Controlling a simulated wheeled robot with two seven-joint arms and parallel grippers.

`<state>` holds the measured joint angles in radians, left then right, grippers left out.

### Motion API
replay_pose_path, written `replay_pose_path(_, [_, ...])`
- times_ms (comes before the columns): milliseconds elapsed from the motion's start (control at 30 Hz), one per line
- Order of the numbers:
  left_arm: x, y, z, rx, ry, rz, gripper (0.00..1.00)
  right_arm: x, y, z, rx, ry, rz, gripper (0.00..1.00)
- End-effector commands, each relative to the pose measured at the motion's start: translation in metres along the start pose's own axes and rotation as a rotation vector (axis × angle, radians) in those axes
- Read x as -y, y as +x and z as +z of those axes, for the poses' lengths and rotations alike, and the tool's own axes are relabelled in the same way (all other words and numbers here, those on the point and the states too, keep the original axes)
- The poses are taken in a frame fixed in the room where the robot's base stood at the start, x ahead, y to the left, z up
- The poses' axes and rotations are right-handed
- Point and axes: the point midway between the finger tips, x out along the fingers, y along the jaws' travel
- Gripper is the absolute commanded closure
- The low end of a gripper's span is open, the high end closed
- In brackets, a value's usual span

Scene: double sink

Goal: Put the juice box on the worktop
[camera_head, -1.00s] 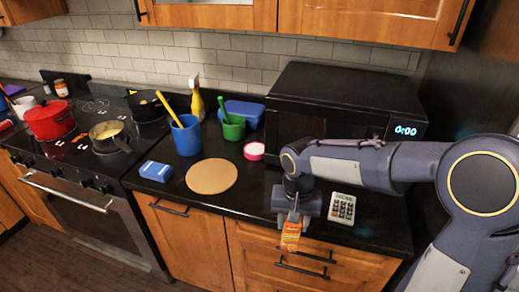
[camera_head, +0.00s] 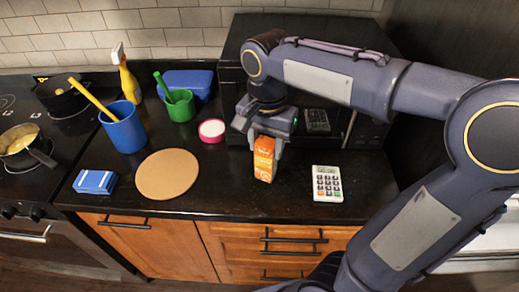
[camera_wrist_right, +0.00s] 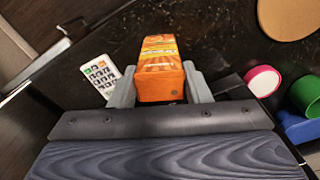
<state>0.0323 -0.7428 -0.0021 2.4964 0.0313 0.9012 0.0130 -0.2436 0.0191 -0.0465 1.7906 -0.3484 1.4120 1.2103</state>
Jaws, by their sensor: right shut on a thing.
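An orange juice box (camera_head: 264,160) is upright between the fingers of my right gripper (camera_head: 265,138), which is shut on it. The box is over the dark worktop (camera_head: 240,190), between the pink-rimmed tub and the calculator-like keypad. I cannot tell whether its bottom touches the surface. In the right wrist view the juice box (camera_wrist_right: 160,68) sits between the two grey fingers (camera_wrist_right: 160,88), with dark worktop around it. My left gripper is not in view.
A white keypad (camera_head: 327,183) lies right of the box. A round brown board (camera_head: 167,174), blue box (camera_head: 95,181), blue cup (camera_head: 123,128), green cup (camera_head: 180,105) and pink tub (camera_head: 212,130) are to the left. The black microwave (camera_head: 235,65) stands behind.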

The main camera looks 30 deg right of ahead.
Motion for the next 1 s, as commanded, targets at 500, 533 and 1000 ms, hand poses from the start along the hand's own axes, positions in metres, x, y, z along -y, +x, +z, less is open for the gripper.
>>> replay_pose_path(500, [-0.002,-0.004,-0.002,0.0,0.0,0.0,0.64,0.026,0.064,-0.035,0.004,-0.001,0.005,0.99])
replay_pose_path(533, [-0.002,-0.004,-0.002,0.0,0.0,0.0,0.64,0.025,0.069,-0.035,0.004,-0.001,0.005,0.99])
replay_pose_path(1000, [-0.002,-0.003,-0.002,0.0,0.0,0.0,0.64,0.026,0.087,-0.035,0.001,-0.001,0.0,0.99])
